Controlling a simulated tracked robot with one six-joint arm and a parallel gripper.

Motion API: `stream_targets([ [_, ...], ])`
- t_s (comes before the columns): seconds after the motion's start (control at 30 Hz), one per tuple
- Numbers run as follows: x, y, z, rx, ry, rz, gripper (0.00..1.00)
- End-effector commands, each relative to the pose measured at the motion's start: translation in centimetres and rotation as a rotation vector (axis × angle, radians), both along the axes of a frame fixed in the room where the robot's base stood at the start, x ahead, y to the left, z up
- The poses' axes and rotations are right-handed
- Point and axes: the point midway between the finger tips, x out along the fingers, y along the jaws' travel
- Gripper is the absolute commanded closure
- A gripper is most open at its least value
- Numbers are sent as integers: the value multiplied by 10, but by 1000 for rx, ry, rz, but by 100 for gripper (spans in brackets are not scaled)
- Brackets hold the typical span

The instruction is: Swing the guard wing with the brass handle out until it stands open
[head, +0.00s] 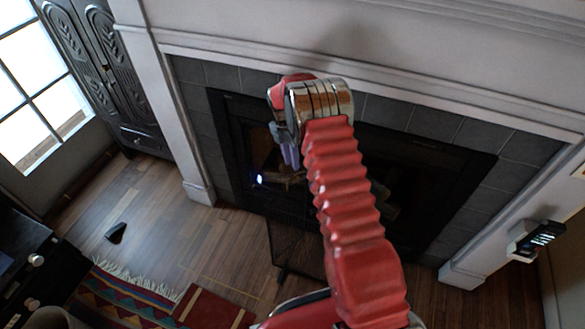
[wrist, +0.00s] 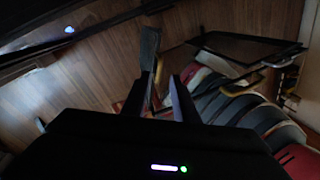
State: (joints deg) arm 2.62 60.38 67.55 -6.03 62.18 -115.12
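My gripper (head: 289,152) hangs in front of the dark fireplace opening in the head view. In the wrist view my gripper (wrist: 159,82) has its two fingers apart, with a gap between them. A small brass piece, seemingly a handle (wrist: 158,71), shows in that gap beside a narrow dark upright panel (wrist: 149,44); I cannot tell whether the fingers touch it. A second brass piece (wrist: 246,83) shows further right, below a dark framed panel (wrist: 245,47). In the head view a dark mesh guard panel (head: 294,250) stands on the floor, partly hidden by my arm.
The fireplace has a grey tile surround (head: 437,123) and a white mantel (head: 400,92). A dark carved cabinet (head: 100,75) stands at the left. A patterned rug (head: 130,298) and a small black object (head: 116,232) lie on the wood floor.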

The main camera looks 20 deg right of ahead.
Motion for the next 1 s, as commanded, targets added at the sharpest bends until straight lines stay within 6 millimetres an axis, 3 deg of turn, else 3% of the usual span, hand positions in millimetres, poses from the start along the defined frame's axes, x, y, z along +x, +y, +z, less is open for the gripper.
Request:
stream_targets([
  [0.2, 9, 3, 39, 0, -4, 0, 74],
  [0.4, 13, 6, 66, 0, -1, 0, 74],
  [0.83, 15, 7, 75, 0, 0, 0, 74],
  [1.0, 14, 7, 77, -2, -3, -18, 86],
])
